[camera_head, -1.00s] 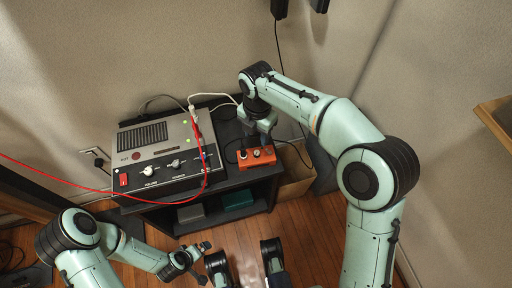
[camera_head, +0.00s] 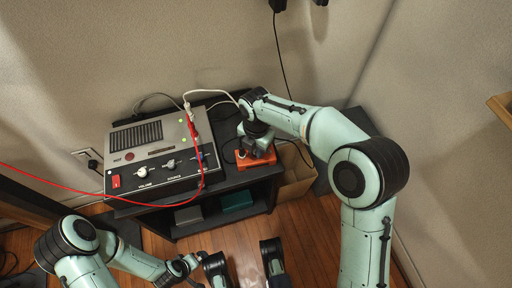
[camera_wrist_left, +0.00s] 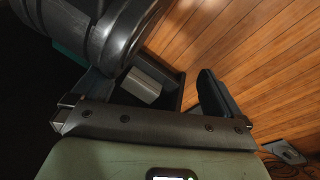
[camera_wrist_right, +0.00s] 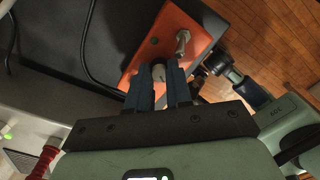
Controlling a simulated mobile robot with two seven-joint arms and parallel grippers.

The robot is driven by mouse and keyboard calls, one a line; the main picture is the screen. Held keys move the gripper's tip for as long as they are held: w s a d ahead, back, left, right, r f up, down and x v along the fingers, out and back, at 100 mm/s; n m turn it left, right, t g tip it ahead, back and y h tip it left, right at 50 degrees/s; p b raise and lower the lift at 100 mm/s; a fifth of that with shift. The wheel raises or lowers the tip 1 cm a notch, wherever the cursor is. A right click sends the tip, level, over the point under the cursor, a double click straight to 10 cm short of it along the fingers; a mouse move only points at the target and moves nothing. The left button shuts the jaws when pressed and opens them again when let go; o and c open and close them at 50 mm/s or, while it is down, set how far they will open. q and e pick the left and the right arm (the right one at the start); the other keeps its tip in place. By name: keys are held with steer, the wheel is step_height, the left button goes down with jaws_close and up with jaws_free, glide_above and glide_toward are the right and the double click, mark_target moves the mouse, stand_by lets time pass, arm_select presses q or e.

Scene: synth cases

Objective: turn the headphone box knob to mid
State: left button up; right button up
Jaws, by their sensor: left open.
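The orange headphone box (camera_head: 264,159) sits at the right end of the dark cabinet top. My right gripper (camera_head: 257,147) is over it from above and hides part of its top. The fingers are close together on the knob's two sides. Its pointer direction cannot be made out. A metal switch or jack (camera_wrist_right: 183,38) stands beside the knob. My left gripper (camera_wrist_left: 148,84) is open and empty, low in front of the cabinet.
A grey console (camera_head: 155,152) with knobs and a red switch (camera_head: 116,181) stands left of the box. A red cable (camera_head: 120,191) runs across its front. A cardboard box (camera_head: 297,178) stands right of the cabinet. Wooden floor (camera_head: 238,240) lies in front.

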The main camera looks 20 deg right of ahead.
jaws_close()
arm_select(q)
steer(key=w+r+t+p, duration=0.1)
steer(key=w+r+p, duration=0.1)
steer(key=w+r, duration=0.15)
arm_select(e)
steer(key=shift+r+m, duration=0.1)
steer(key=shift+m, duration=0.9)
steer(key=m+p, duration=0.3)
steer(key=m, duration=0.3)
steer(key=shift+p, duration=0.4)
arm_select(q)
steer(key=s+d+r+g, duration=0.1)
steer(key=s+d+r, duration=0.1)
steer(key=s, duration=0.2)
steer(key=s+d+r+g+h+p, duration=0.1)
steer(key=s+d+r, duration=0.1)
steer(key=s+r, duration=0.1)
steer(key=shift+s+d+r+m, duration=0.35)
steer(key=shift+s+m, duration=0.05)
steer(key=shift+s, duration=0.4)
arm_select(e)
steer(key=shift+m, duration=1.9)
steer(key=o, duration=0.7)
jaws_free()
